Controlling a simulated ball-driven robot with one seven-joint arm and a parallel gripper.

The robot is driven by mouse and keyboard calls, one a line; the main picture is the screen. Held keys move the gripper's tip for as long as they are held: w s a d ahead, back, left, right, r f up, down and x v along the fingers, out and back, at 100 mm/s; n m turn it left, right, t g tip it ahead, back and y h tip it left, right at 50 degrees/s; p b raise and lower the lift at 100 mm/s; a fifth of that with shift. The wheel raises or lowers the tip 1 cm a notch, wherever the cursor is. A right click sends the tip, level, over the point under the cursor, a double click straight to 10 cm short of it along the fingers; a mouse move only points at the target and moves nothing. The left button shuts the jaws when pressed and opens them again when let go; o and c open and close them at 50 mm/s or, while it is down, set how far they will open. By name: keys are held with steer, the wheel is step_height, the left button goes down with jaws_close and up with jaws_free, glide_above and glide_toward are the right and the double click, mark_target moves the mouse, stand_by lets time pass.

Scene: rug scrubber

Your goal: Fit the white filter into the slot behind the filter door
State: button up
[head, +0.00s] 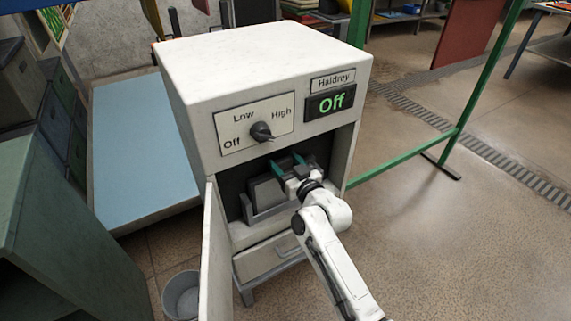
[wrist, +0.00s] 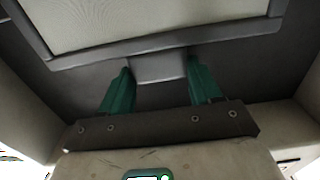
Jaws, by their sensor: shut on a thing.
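In the head view the filter door (head: 208,255) of the white machine stands open to the left. Inside the dark opening, a grey panel-like filter (head: 264,192) stands tilted in or just in front of a grey slot frame (head: 247,210); I cannot tell how deep it sits. My gripper (head: 288,163), with green fingers, reaches into the opening and hides part of the filter. In the wrist view my gripper (wrist: 157,85) has its fingers on both sides of a grey tab on the filter's dark frame (wrist: 160,43). The filter's mesh (wrist: 150,18) looks pale grey; I see no clearly white filter.
A drawer (head: 265,258) is below the opening. A grey bin (head: 181,295) stands on the floor by the door. A green frame (head: 440,140) stands to the right, with open floor beyond.

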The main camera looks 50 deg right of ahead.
steer(key=shift+f, duration=0.1)
stand_by(0.3)
steer(key=o, duration=1.6)
steer(key=shift+c, duration=0.2)
steer(key=v, duration=1)
steer(key=shift+s+b, duration=0.4)
steer(key=shift+a, duration=0.1)
